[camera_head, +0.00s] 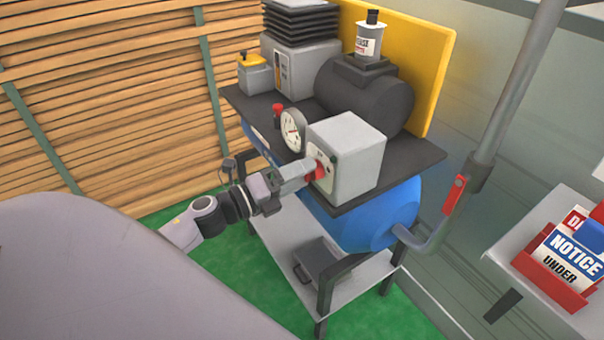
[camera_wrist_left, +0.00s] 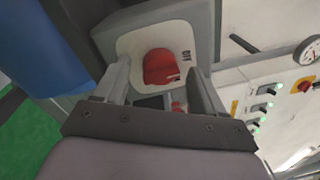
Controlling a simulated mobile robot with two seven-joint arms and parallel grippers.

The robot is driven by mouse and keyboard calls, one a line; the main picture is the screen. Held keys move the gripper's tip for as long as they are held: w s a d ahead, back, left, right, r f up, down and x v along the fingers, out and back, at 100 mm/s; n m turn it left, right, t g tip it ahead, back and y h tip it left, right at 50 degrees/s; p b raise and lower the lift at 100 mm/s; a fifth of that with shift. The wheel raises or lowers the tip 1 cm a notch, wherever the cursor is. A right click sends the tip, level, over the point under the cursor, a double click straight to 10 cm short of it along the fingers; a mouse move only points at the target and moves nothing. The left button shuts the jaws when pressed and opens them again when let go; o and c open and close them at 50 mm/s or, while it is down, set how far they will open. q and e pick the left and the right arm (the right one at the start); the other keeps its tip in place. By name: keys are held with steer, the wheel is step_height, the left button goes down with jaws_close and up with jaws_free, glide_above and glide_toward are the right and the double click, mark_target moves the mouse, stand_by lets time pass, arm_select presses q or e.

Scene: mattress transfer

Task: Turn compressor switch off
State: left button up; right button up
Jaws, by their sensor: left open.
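The compressor is a blue tank (camera_head: 380,215) with a grey control box (camera_head: 352,160) on its dark top plate. A red rotary switch (camera_head: 320,172) sits on the box's near face. In the left wrist view the red knob (camera_wrist_left: 158,66) is on a pale plate with the word OFF to its right. My left gripper (camera_head: 308,173) is at the switch. In the wrist view its open fingers (camera_wrist_left: 162,88) stand on either side of the knob; I cannot tell whether they touch it. My right gripper is not in view.
A round gauge (camera_head: 292,130) and a dark motor (camera_head: 365,95) sit beside the control box. A grey pipe with a red-handled valve (camera_head: 454,194) rises at the right. A shelf with a red sign tray (camera_head: 552,272) is at the far right. Green floor (camera_head: 205,240) shows.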

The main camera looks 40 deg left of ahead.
arm_select(q)
steer(key=b+v, duration=0.1)
steer(key=v, duration=0.5)
steer(key=shift+s+a, duration=0.1)
stand_by(0.5)
